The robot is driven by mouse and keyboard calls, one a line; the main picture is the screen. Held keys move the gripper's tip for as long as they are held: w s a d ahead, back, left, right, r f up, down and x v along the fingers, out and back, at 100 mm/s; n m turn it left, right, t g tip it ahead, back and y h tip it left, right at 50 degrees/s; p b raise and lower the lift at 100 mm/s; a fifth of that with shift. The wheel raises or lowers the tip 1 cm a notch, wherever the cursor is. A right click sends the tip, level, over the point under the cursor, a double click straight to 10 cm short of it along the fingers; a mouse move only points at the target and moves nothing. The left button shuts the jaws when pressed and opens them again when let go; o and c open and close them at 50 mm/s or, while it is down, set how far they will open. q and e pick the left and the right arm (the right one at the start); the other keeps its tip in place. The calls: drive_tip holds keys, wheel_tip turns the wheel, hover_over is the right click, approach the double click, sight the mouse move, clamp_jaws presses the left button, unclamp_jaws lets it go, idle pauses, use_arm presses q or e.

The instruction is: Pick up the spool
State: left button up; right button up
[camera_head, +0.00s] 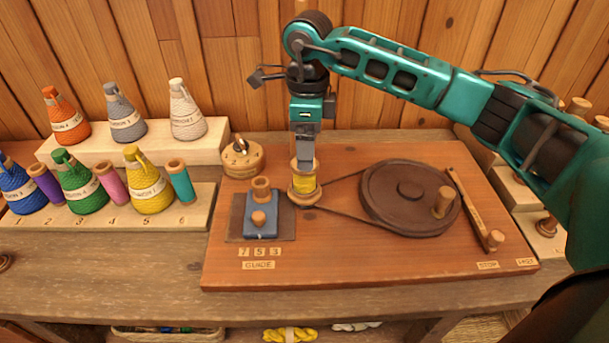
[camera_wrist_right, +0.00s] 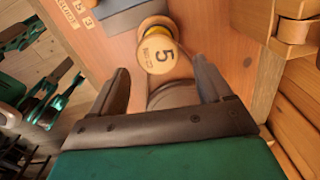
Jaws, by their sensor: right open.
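The spool (camera_head: 305,186) is wooden with yellow thread and stands upright on the board, with a dark belt running from its base to a big wheel. In the right wrist view, its round top (camera_wrist_right: 158,52) is marked "5". My right gripper (camera_head: 304,160) points down directly over the spool and hides part of its top. In the wrist view the right gripper (camera_wrist_right: 161,70) is open, with the spool's top between and slightly past the fingertips. I cannot tell whether a finger touches it. My left gripper is not in view.
The dark wheel (camera_head: 408,197) with a wooden knob stands right of the spool. A blue guide block (camera_head: 261,222) is close at its left, and a round wooden piece (camera_head: 242,158) lies behind left. Thread cones and spools fill a stepped rack (camera_head: 190,218).

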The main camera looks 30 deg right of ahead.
sight(305, 177)
drive_tip(key=shift+a+f, duration=0.15)
drive_tip(key=shift+f, duration=1.25)
drive_tip(key=shift+a+f, duration=0.1)
drive_tip(key=shift+f, duration=1.25)
drive_tip(key=shift+c, duration=0.4)
drive_tip(key=c, duration=0.9)
drive_tip(key=shift+r, duration=0.1)
